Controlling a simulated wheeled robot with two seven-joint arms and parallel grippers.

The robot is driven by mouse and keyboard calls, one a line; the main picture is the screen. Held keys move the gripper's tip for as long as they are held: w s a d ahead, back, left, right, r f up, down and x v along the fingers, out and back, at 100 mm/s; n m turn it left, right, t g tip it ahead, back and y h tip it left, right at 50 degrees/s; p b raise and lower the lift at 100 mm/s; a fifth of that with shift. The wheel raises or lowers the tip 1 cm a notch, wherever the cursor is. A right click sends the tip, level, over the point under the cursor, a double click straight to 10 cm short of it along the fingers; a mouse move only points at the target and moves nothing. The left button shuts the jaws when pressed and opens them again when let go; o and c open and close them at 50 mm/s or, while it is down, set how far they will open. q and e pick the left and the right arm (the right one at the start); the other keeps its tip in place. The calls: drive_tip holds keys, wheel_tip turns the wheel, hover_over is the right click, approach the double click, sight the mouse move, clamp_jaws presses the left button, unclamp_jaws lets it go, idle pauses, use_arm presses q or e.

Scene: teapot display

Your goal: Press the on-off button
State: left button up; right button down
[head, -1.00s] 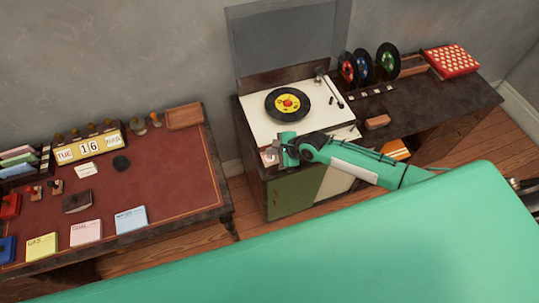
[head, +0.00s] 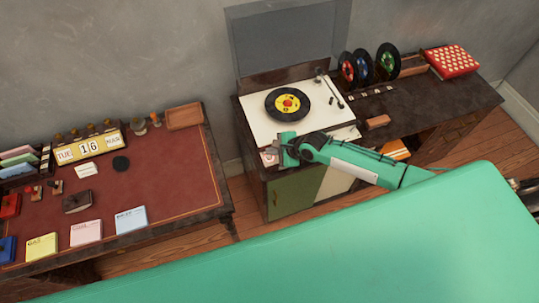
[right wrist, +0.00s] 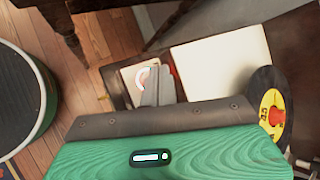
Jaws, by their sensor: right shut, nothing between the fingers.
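The record player (head: 256,126) stands on the dark cabinet under its raised clear lid, with a black record with a yellow label (head: 288,103) on its white top. My right gripper (head: 272,154) is at the record player's front left corner. It is shut and empty. In the right wrist view its fingers (right wrist: 158,86) are together, over a small pale panel with a whitish ring (right wrist: 143,76). A small red part shows beside the fingers. I cannot make out the on-off button for certain, nor whether the fingertips touch the panel. My left gripper is not in view.
The tonearm (head: 332,90) lies to the right of the record. Several upright records (head: 387,61) and a red patterned box (head: 450,60) stand further right on the cabinet (head: 440,92). A desk (head: 180,165) with a calendar (head: 88,148) and notepads is at the left.

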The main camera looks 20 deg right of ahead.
sight(272, 158)
idle(0.4)
drive_tip(key=shift+f, duration=0.85)
idle(0.4)
drive_tip(key=shift+r, duration=0.1)
drive_tip(key=shift+r+p, duration=0.75)
drive_tip(key=shift+p, duration=0.05)
wheel_tip(272, 158, up, 6)
drive_tip(key=p, duration=0.7)
